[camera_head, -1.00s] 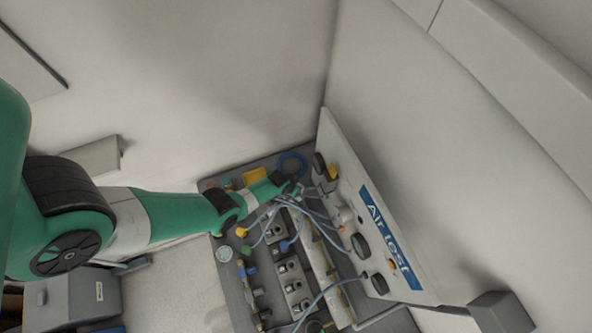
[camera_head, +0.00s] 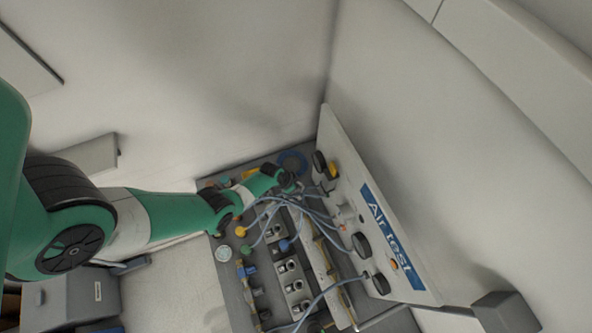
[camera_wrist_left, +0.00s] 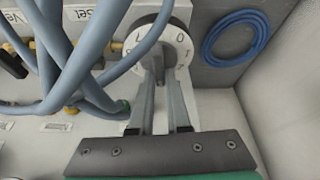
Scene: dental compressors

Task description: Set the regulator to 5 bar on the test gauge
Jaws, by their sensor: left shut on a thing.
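The regulator's white dial ring (camera_wrist_left: 183,48), with dark numerals, faces me in the left wrist view. My left gripper (camera_wrist_left: 158,76) is shut on the grey regulator knob (camera_wrist_left: 158,58) at its middle. In the head view my left gripper (camera_head: 318,189) reaches to the far end of the upright "Air test" panel (camera_head: 345,165). Round black-rimmed gauges (camera_head: 361,245) sit on that panel. Their faces are turned away, so I cannot read a pressure or tell which is the test gauge. My right gripper is not in view.
Blue-grey hoses (camera_wrist_left: 75,50) run close on the left of my left gripper and partly cover the panel labels. Fittings and grey blocks (camera_head: 290,268) fill the bench below the panel.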

